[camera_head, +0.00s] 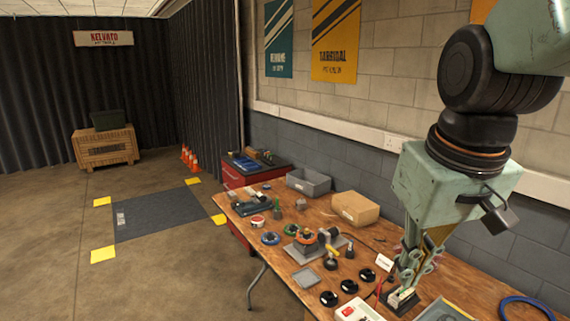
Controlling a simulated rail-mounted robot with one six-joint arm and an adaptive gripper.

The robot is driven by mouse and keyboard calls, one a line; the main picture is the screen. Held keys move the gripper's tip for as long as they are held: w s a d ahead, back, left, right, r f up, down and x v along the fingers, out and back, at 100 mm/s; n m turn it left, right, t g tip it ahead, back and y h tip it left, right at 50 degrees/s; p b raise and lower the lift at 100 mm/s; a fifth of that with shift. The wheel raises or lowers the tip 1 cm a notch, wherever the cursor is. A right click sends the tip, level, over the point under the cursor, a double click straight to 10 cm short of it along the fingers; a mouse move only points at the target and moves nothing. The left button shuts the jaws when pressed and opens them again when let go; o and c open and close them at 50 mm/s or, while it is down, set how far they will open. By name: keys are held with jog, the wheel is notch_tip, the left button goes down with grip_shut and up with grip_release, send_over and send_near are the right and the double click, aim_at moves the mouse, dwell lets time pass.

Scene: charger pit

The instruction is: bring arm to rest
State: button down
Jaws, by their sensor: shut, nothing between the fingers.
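My arm comes in from the top right and hangs over the right part of the wooden workbench (455,279). My gripper (403,292) points down, with its fingers close together and nothing seen held in them. The fingertips show low over the bench top, close to a small dark block with a pale top (401,299). I cannot tell from this view whether they touch it.
A red and white box (357,311), several black discs, a mechanical assembly (308,242), a cardboard box (355,208) and a grey bin (308,182) crowd the bench. A blue ring (527,300) lies at right. The wall stands close behind. The floor at left is open.

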jog(key=s+r+m+t, duration=0.1)
jog(key=s+r, duration=0.1)
jog(key=s, duration=1.3)
jog(key=shift+m, duration=0.4)
jog(key=shift+w, duration=0.1)
dwell(0.6)
